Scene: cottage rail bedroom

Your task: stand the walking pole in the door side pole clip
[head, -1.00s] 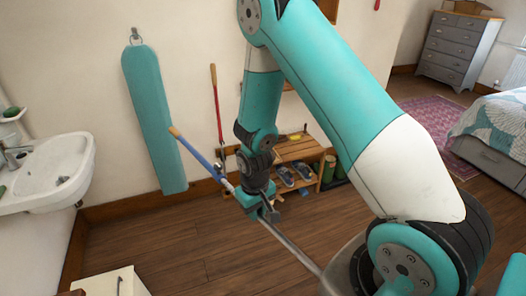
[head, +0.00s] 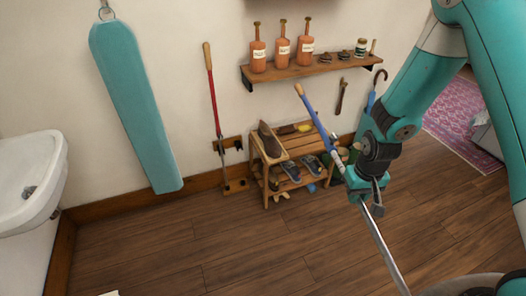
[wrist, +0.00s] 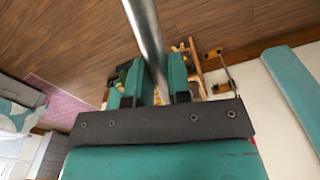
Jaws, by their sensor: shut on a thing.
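The walking pole (head: 318,118) has a cork-coloured top, a blue grip and a grey metal shaft. My gripper (head: 370,192) is shut on its shaft and holds it tilted, grip end up and left, in front of the shoe rack. The shaft also shows between the fingers (wrist: 152,75) in the wrist view; its lower end is out of clear view. A wooden clip board (head: 227,144) is on the wall left of the shoe rack, with a wooden foot piece (head: 236,187) below. A red-handled pole (head: 212,90) stands at its left side. A dark clip (head: 239,145) at its right looks empty. I cannot tell which is door side.
The shoe rack (head: 264,179) with shoes stands right of the clip board. A wall shelf (head: 290,73) with bottles is above. A teal ironing board (head: 135,100) hangs left, beyond it a white sink (head: 30,190). The floor in front is clear.

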